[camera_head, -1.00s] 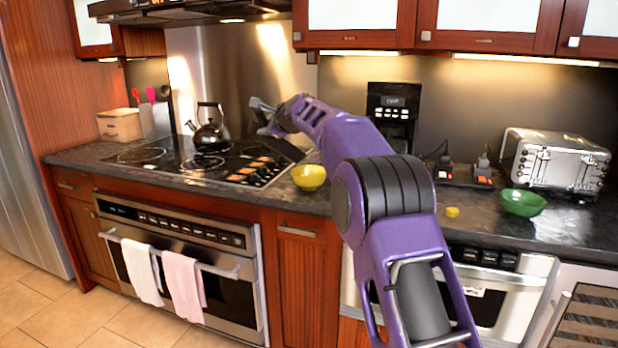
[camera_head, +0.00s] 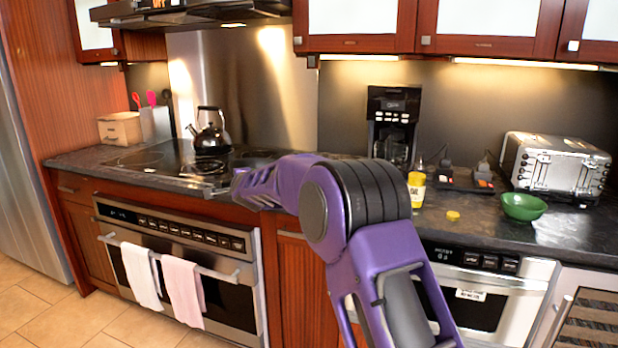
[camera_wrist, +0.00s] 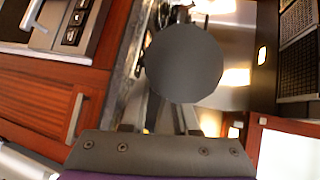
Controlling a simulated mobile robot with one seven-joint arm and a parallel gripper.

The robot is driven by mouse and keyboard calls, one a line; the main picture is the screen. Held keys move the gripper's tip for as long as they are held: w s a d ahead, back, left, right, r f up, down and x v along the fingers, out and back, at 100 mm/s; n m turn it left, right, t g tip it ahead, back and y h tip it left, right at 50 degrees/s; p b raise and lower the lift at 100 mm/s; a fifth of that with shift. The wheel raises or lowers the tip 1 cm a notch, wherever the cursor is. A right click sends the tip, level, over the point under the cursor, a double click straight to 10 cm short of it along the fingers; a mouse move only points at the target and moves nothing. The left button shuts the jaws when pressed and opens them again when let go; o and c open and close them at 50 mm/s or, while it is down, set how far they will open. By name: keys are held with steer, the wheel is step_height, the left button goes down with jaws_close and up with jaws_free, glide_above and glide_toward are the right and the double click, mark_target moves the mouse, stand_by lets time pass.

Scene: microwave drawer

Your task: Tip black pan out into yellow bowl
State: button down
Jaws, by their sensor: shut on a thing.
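The black pan (camera_wrist: 185,63) shows in the wrist view as a round, dark grey disc just beyond my gripper (camera_wrist: 168,110). The fingers are shut on the pan, and its handle is mostly hidden. In the head view, my arm reaches left to the front of the cooktop, where the pan is hard to make out against the dark surface. The yellow bowl is hidden behind my arm in the head view. I cannot tell whether the pan is over the bowl or holds anything.
A kettle (camera_head: 208,133) stands on the cooktop (camera_head: 140,160). Right of my arm are a yellow bottle (camera_head: 416,189), a small yellow lid (camera_head: 453,216), a green bowl (camera_head: 523,207) and a toaster (camera_head: 556,165). A coffee maker (camera_head: 393,120) stands behind. The range hood (camera_head: 190,12) hangs above.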

steer(key=shift+w+d+r, duration=0.1)
steer(key=shift+d+r, duration=0.1)
steer(key=shift+r, duration=0.3)
step_height(320, 180, up, 4)
steer(key=p, duration=0.3)
stand_by(0.3)
